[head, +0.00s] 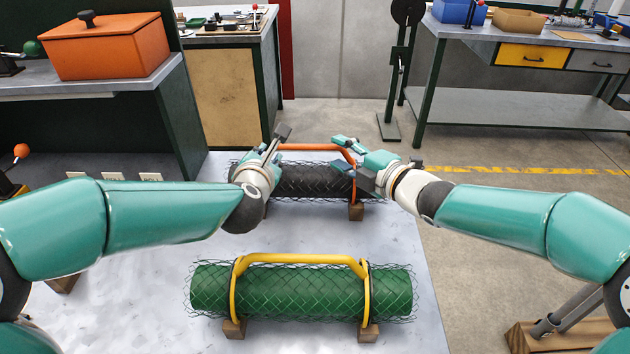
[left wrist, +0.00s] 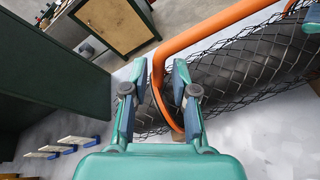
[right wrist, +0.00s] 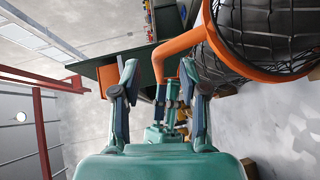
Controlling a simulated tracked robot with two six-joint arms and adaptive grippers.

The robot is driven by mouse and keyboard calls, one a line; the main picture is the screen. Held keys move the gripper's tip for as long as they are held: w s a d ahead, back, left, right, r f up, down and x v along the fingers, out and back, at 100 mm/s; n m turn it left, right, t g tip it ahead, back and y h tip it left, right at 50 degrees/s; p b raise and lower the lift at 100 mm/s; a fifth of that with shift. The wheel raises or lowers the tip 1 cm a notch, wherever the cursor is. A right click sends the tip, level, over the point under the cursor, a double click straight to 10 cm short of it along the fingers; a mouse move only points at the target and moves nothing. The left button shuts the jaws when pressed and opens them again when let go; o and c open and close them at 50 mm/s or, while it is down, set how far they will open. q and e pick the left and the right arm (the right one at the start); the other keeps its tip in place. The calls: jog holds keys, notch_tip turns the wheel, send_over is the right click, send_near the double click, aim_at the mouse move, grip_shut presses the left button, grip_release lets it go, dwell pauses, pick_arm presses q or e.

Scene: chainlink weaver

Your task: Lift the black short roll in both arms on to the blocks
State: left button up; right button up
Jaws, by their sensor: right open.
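The black roll (head: 305,181), wrapped in wire mesh with an orange carrying frame (head: 310,147), lies crosswise at the far part of the pale mat (head: 150,285). A wooden block (head: 356,211) shows under its right part. My left gripper (head: 272,148) is at the roll's left end and open. In the left wrist view the frame's orange bar (left wrist: 158,85) shows between its fingers, contact unclear. My right gripper (head: 345,154) is open at the right end, close to the frame. In the right wrist view the orange hoop (right wrist: 215,45) lies beside and beyond its fingers.
A green mesh-wrapped roll (head: 300,291) with a yellow frame (head: 300,259) rests on wooden blocks nearer me. A dark workbench with an orange box (head: 108,52) stands left. Another bench (head: 530,95) stands back right. The floor to the right is mostly clear.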

pick_arm(q)
jog(key=shift+x, duration=1.45)
pick_arm(e)
jog(key=shift+x, duration=1.5)
jog(key=shift+r, duration=0.1)
pick_arm(q)
jog(key=c, duration=0.5)
pick_arm(e)
jog(key=c, duration=0.5)
pick_arm(q)
grip_shut()
pick_arm(e)
grip_shut()
pick_arm(q)
jog(key=shift+r, duration=0.3)
pick_arm(e)
jog(key=shift+r, duration=0.2)
